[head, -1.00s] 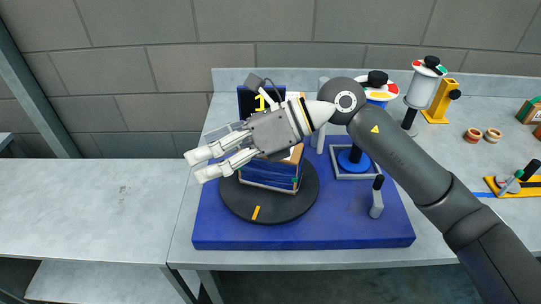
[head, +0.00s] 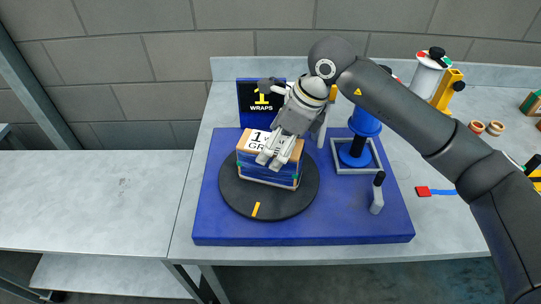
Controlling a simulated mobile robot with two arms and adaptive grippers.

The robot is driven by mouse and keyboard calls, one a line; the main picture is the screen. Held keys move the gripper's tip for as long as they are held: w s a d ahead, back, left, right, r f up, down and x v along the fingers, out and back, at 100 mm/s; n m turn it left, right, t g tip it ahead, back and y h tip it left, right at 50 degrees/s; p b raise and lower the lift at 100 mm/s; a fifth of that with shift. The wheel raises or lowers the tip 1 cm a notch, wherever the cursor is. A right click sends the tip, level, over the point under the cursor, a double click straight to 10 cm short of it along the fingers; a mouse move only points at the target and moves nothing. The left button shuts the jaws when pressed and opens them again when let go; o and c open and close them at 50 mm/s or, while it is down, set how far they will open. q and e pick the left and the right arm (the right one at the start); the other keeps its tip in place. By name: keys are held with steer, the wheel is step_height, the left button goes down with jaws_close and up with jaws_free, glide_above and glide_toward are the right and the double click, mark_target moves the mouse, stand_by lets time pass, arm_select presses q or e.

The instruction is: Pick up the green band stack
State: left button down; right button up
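A block-shaped stack (head: 265,172) sits on the black turntable (head: 245,204). Its sides are blue with small green marks at the edges, and its tan top carries a white label reading "1 GR", the rest hidden. I cannot tell whether a green band runs around it. My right gripper (head: 270,161) is over the top of the stack, pointing down and toward the front left. Its two white fingers look apart with nothing visible between them. I cannot tell whether they touch the stack. My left gripper is not in view.
A dark blue sign "1 WRAPS" (head: 260,103) stands behind the turntable. A blue post (head: 357,152) in a grey frame and a grey lever (head: 377,195) stand to the right on the blue mat (head: 330,225).

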steer(key=shift+a+f+p, duration=0.1)
steer(key=shift+f+p, duration=0.15)
steer(key=shift+p, duration=0.1)
steer(key=p+x, duration=0.2)
steer(key=x, duration=0.2)
steer(key=shift+d, duration=0.2)
steer(key=shift+a+f, duration=0.1)
steer(key=shift+f, duration=0.25)
steer(key=shift+f, duration=0.1)
steer(key=c, duration=1.1)
steer(key=shift+s, duration=0.1)
